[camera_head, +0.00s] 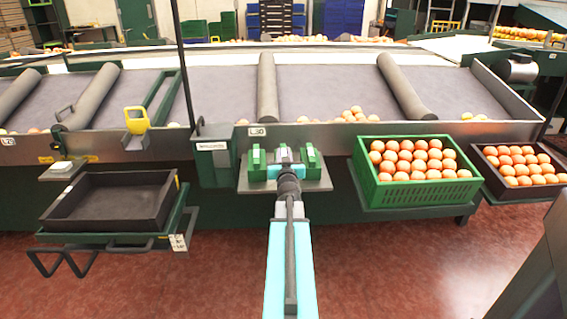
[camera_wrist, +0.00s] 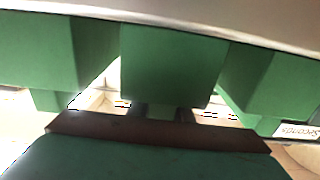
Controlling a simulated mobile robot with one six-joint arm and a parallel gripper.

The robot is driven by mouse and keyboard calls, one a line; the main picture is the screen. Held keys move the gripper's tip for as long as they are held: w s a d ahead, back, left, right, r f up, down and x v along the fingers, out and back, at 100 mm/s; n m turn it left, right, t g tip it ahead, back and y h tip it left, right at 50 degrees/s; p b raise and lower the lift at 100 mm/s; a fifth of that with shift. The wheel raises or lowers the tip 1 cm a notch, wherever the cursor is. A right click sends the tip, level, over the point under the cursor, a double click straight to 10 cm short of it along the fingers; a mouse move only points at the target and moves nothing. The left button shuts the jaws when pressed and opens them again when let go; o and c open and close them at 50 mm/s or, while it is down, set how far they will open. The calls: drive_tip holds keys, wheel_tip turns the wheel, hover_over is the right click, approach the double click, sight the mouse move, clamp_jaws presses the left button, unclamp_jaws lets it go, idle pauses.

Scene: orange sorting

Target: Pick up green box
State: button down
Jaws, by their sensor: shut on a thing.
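Small green boxes stand in a row on a grey shelf (camera_head: 243,186) at the front of the sorting line. The left green box (camera_head: 257,164) and right green box (camera_head: 312,164) show on either side of my gripper (camera_head: 286,163). In the wrist view a middle green box (camera_wrist: 170,65) is straight ahead, between the left box (camera_wrist: 50,50) and right box (camera_wrist: 280,80). My gripper is shut on the middle box, which my gripper mostly hides in the head view. The finger contact is not clear in the wrist view.
A green crate of oranges (camera_head: 420,192) stands to the right, with a dark crate of oranges (camera_head: 520,187) beyond it. An empty dark tray (camera_head: 108,222) is at the left.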

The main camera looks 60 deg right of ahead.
drive_tip(key=shift+r, duration=0.1)
wheel_tip(320, 180, up, 10)
drive_tip(key=p, duration=0.7)
drive_tip(key=shift+p, duration=0.4)
drive_tip(key=shift+a, duration=0.15)
idle(0.5)
